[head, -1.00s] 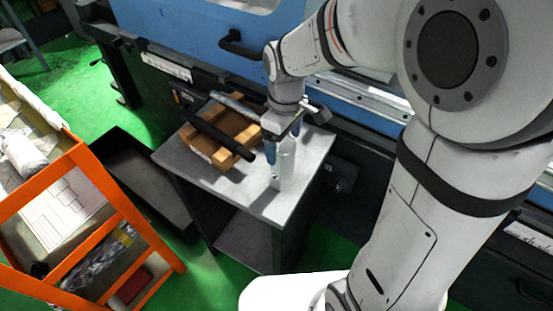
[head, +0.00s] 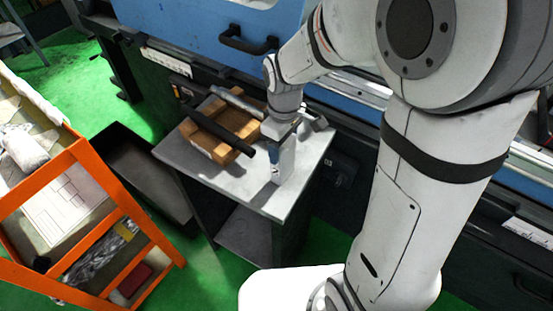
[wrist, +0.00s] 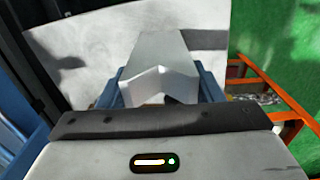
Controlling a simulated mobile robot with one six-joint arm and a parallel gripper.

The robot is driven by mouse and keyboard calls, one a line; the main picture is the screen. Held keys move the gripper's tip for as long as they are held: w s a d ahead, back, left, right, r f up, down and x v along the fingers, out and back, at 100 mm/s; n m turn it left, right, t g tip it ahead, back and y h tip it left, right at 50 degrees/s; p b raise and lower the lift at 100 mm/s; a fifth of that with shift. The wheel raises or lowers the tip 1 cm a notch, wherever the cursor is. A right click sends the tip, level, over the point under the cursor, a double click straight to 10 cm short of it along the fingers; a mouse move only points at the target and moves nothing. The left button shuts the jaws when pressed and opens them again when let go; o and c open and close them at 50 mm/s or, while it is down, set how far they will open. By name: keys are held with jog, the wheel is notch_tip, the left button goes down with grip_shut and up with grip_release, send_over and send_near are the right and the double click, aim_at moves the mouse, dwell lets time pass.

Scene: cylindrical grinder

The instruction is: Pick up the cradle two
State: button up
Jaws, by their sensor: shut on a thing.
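The cradle two is a pale grey block with a V-shaped notch. In the head view the cradle (head: 284,164) is upright at the front right part of the grey side table (head: 205,168). My gripper (head: 279,152) is above it, pointing down, with its blue fingers shut on it. In the wrist view the cradle (wrist: 160,68) fills the space between the two blue fingers (wrist: 160,88), its notch facing the camera. Its far end lies over the pale table top. I cannot tell whether its base touches the table.
A wooden rack (head: 207,133) with a dark bar (head: 217,134) and a grey shaft (head: 238,101) lies left of my gripper. A grey metal piece (head: 315,119) is behind it. The blue machine (head: 200,22) stands behind the table. An orange-framed cart (head: 112,205) stands at left.

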grip_shut()
jog(key=shift+w+r, duration=0.1)
dwell(0.4)
